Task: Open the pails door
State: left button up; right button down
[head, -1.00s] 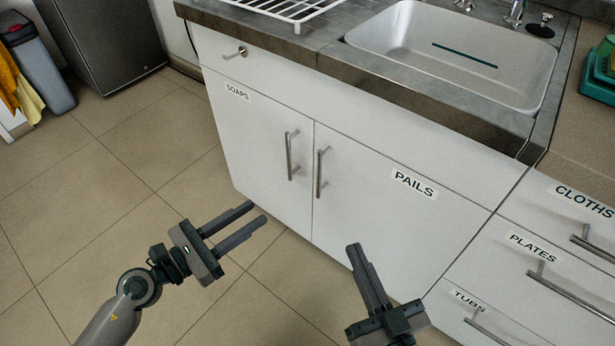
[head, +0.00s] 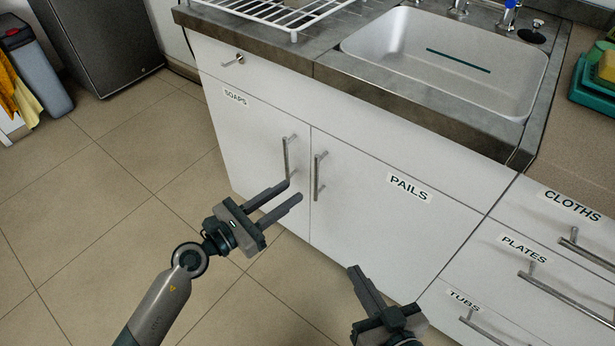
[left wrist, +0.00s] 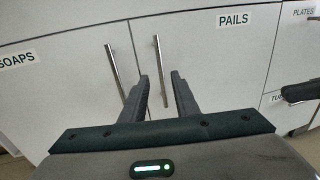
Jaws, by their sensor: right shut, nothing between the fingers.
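The pails door (head: 385,215) is the white right-hand door under the sink, labelled PAILS, and it is closed. Its upright metal handle (head: 318,177) is near its left edge; the handle also shows in the left wrist view (left wrist: 159,70). My left gripper (head: 294,190) is open and empty, with its fingertips just left of and below the pails handle, apart from it as far as I can tell. My right gripper (head: 358,272) is shut and empty, low in front of the pails door.
The closed soaps door (head: 250,150) with its own handle (head: 287,158) adjoins on the left. Drawers labelled cloths, plates and tubs (head: 525,262) are at the right. The sink (head: 450,60) and counter are above. Tiled floor (head: 130,190) is clear on the left.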

aim_at(315, 175)
pick_arm(q)
jog(key=x, duration=0.7)
jog(key=shift+d, duration=0.1)
grip_shut()
